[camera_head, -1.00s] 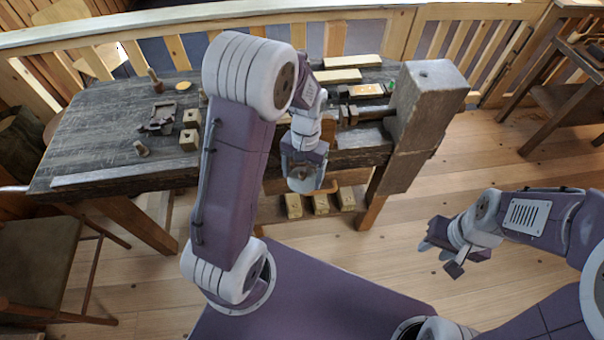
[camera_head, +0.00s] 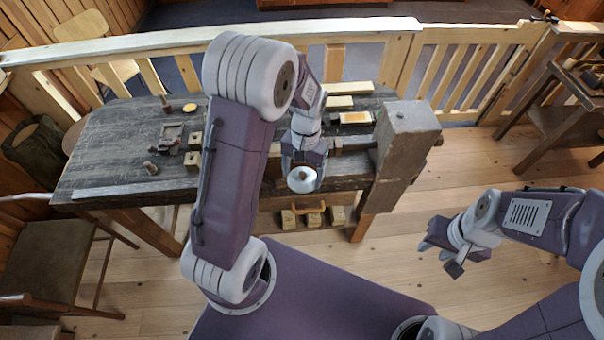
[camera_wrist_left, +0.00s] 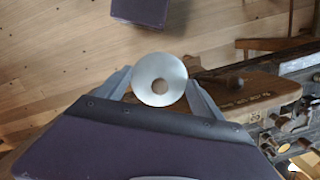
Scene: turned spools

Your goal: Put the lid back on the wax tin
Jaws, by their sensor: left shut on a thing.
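My left gripper (camera_head: 303,172) is shut on a round, silvery lid (camera_wrist_left: 159,79) with a small brown knob in its middle. The lid also shows in the head view (camera_head: 302,180), held in front of the workbench's near edge. A small round, yellow-topped thing (camera_head: 190,107) at the back left of the bench looks like the open wax tin. The lid is well apart from it, to its right and nearer me. My right gripper (camera_head: 441,257) is open and empty over the floor at the right.
The dark workbench (camera_head: 110,165) carries wooden blocks (camera_head: 192,161), a yellow-orange topped box (camera_head: 355,118) and a large end block (camera_head: 410,130). My left arm hides part of its middle. A chair (camera_head: 50,232) stands at the left. The floor at the right is mostly clear.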

